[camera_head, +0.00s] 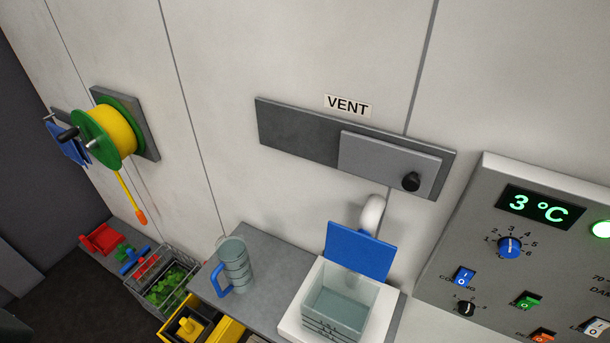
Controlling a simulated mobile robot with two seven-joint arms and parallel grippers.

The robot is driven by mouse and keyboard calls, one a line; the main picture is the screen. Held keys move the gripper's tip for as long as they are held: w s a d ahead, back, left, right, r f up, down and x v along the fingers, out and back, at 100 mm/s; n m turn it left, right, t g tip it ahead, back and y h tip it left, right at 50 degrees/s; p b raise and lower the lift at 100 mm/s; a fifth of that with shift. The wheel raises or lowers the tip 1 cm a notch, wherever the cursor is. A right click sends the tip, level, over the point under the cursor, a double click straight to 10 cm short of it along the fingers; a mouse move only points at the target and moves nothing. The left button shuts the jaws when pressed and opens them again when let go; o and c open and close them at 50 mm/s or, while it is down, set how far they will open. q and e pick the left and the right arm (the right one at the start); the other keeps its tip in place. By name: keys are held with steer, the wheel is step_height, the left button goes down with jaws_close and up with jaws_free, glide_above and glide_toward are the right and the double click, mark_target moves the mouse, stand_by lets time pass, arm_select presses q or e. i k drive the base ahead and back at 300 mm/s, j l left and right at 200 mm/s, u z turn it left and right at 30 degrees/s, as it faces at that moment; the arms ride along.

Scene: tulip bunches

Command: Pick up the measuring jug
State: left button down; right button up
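The measuring jug (237,265) is a grey-teal, see-through cylinder with darker rings and a blue handle (219,282) on its left side. It stands upright on the left part of a grey shelf (258,304) against the wall. No gripper shows in the head view, so nothing is seen touching the jug.
Right of the jug, a grey-teal container with an open blue lid (360,251) sits on a white base (289,325). A wire basket (187,269) and a yellow box (226,331) are lower left. A control panel (520,264) is at right. A yellow reel (112,131) hangs at left.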

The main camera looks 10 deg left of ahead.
mark_target(231, 253)
steer(key=u, duration=0.9)
